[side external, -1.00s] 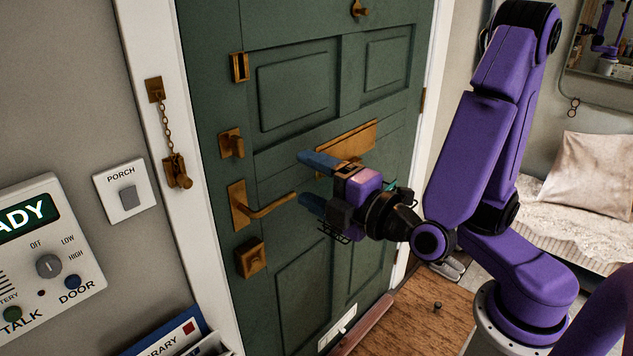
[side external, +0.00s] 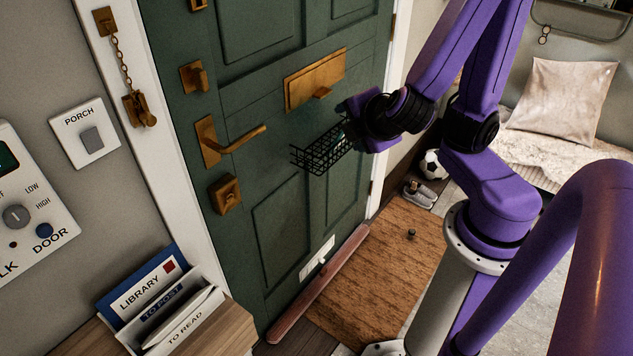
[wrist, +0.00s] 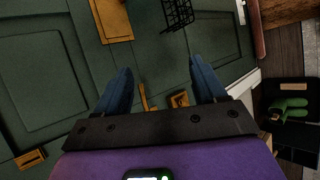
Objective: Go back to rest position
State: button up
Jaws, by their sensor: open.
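My gripper (wrist: 160,66) is open, with its two blue fingers apart and nothing between them in the wrist view. In the side view my gripper (side external: 360,112) is in front of the green door (side external: 270,120), right of the brass lever handle (side external: 235,142) and apart from it; its fingertips are hard to make out there. The lever handle also shows in the wrist view (wrist: 147,98), beyond the fingers. The door looks shut.
A black wire basket (side external: 320,150) is at the door, close by my gripper in the side view. A brass letter plate (side external: 315,80) is above it. A letter rack (side external: 165,305) stands at lower left. A doormat (side external: 385,275) and a football (side external: 432,165) are on the floor.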

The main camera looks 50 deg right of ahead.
jog(key=s+a+f+m+g+y, duration=0.1)
jog(key=s+g+y, duration=0.5)
jog(key=s, duration=0.6)
jog(key=shift+a+f+m+g, duration=0.3)
jog(key=shift+a+f+g, duration=0.35)
jog(key=shift+a+g, duration=0.6)
